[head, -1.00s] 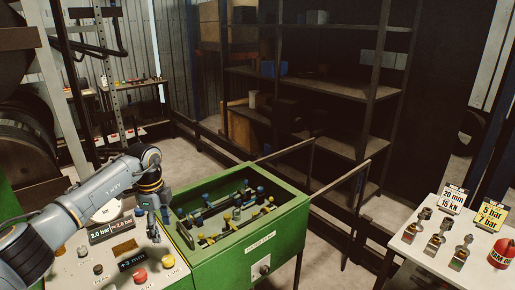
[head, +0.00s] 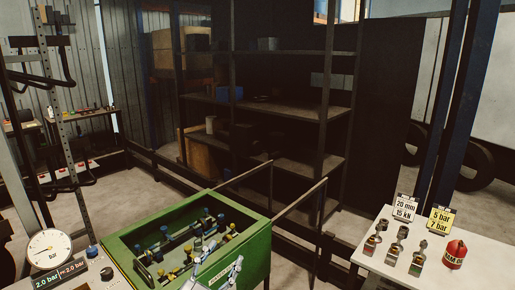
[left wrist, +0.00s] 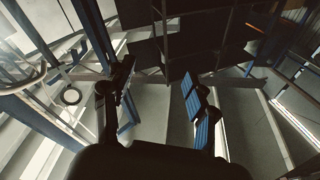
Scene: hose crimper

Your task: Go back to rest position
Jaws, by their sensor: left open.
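My left gripper (head: 223,258) shows at the bottom of the head view, in front of the green crimper box (head: 258,262) and overlapping its near side. In the left wrist view my left gripper (left wrist: 158,76) has its fingers spread wide, with nothing between them. One finger there is dark and the other shows blue ribbed pads. I cannot tell from these views whether it touches the box. My right gripper is in neither view.
The open green box holds several blue and yellow fittings. A panel with a pressure gauge (head: 48,250) stands at left. A white table (head: 349,282) at right carries metal fittings (head: 397,246), sign cards and a red object (head: 455,254). Dark shelves (head: 265,120) stand behind.

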